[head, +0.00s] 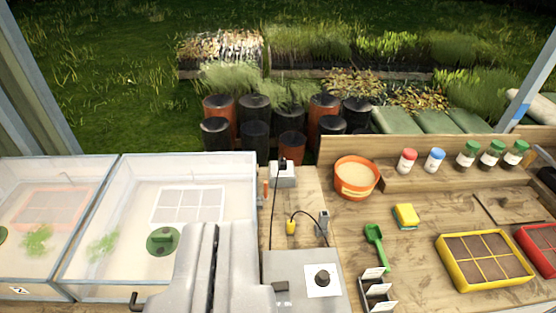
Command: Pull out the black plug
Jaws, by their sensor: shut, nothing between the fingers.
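The black plug (282,162) looks small and dark, seated in a white socket box (283,178) at the back of the wooden bench. A black cord (273,215) runs from it toward the grey box (298,272) at the front. My gripper (216,235) is in the lower middle, shut and empty. In the picture it is below and left of the plug, apart from it. It hides part of the clear-walled bin and the grey box's left side. The exact fit of the plug in the socket is too small to tell.
A yellow plug-like piece (291,227) is joined by a dark cord to a small grey block (323,222). An orange pot (356,178), green scoop (375,245) and yellow sponge (406,216) lie to the right. A clear-walled bin (105,237) bounds the left side.

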